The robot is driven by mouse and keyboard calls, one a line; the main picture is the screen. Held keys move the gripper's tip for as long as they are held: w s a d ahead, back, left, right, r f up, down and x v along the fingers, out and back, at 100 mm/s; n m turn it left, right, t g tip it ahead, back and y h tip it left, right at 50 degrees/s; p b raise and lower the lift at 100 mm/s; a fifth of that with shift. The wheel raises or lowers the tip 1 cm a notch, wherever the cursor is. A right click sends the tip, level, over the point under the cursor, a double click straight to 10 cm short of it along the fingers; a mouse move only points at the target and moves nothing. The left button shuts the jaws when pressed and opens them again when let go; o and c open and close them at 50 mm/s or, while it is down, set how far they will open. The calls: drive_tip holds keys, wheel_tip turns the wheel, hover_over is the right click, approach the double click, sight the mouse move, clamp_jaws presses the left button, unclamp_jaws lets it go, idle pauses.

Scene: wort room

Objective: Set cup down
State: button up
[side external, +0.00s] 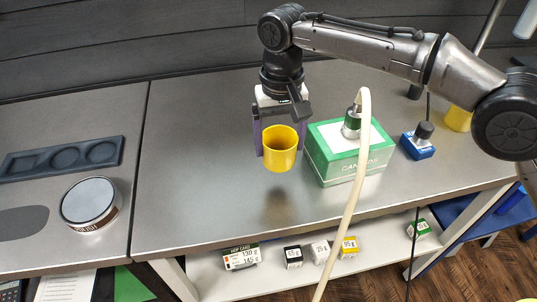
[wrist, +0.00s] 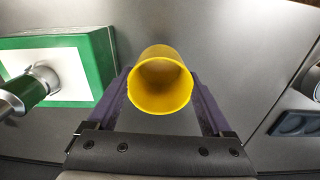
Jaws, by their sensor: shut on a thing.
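A yellow cup (side external: 280,150) hangs upright in the side view, above the grey metal counter (side external: 200,190), with its dark reflection below it. My gripper (side external: 275,135) is shut on the cup, with its purple fingers on either side. In the wrist view the yellow cup (wrist: 160,82) sits between the two purple fingers (wrist: 160,100), and its open mouth faces the camera. The inside looks empty. How far its base is above the counter is hard to tell exactly.
A green and white box (side external: 345,150) stands right of the cup, with a metal fitting and pale hose on top. A blue device (side external: 418,142) is further right. A round tin (side external: 90,203) and dark tray (side external: 62,157) lie left. The counter left of the cup is clear.

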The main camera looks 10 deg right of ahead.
sight(269, 130)
drive_tip(key=shift+w+a+f, duration=0.4)
drive_tip(key=shift+w+f, duration=0.1)
drive_tip(key=shift+f, duration=0.25)
drive_tip(key=shift+w+a+f, duration=0.4)
drive_tip(key=shift+w+f, duration=0.05)
drive_tip(key=shift+f, duration=0.25)
drive_tip(key=shift+w+f, duration=0.1)
drive_tip(key=shift+f, duration=1.5)
drive_tip(key=shift+f, duration=0.15)
drive_tip(key=o, duration=1.1)
drive_tip(key=shift+o, duration=0.2)
wheel_tip(269, 130, up, 7)
drive_tip(key=shift+a+f, duration=0.1)
drive_tip(key=shift+f, duration=0.1)
drive_tip(key=shift+r, duration=0.6)
